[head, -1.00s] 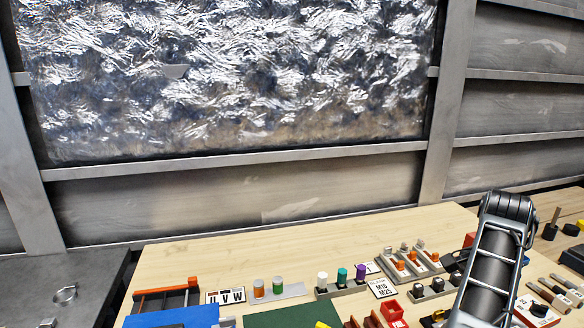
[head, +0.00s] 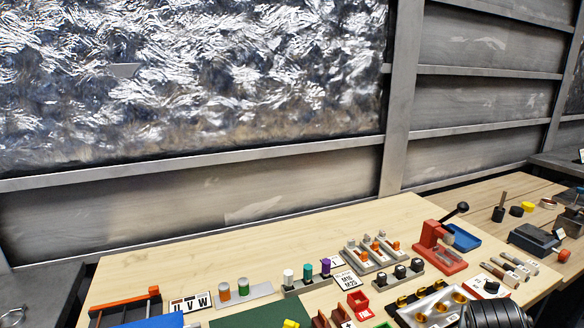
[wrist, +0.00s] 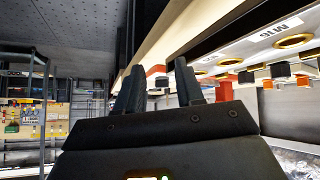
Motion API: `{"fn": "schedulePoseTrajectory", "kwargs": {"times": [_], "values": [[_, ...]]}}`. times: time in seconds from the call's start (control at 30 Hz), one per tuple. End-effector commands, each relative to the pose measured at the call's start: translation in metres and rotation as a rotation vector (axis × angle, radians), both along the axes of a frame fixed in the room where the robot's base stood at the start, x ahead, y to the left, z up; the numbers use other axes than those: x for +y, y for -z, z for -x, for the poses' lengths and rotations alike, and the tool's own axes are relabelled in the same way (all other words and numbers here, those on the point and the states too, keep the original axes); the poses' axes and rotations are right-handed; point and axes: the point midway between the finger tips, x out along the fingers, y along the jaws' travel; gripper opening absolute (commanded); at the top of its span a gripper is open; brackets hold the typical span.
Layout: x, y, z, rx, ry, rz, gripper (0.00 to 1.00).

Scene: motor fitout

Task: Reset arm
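My gripper (wrist: 158,78) shows in the wrist view with its two dark fingers apart and nothing between them. An orange block shows in the gap, beyond the fingertips. In the head view only a dark part of my arm (head: 495,313) shows at the bottom right edge; the gripper itself is out of that frame.
A red press (head: 440,250) with a black knob stands beside a blue tray (head: 462,237). A metal plate with brass rings (head: 437,306) lies near my arm. Coloured cylinders (head: 307,272) stand in holders. The bench's back strip is clear. A second bench (head: 480,195) is at the right.

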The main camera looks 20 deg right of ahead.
Motion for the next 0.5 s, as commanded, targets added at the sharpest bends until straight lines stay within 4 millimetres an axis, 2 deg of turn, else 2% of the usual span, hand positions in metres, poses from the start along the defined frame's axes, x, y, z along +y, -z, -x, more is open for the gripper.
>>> {"fn": "schedulePoseTrajectory", "kwargs": {"times": [0.03,0.27,0.5], "values": [[0.003,0.006,0.011,0.004,-0.058,0.045,0.37],[0.038,0.019,0.046,-0.029,-0.336,0.191,0.37],[0.1,0.025,0.093,-0.091,-0.612,0.267,0.37]]}}
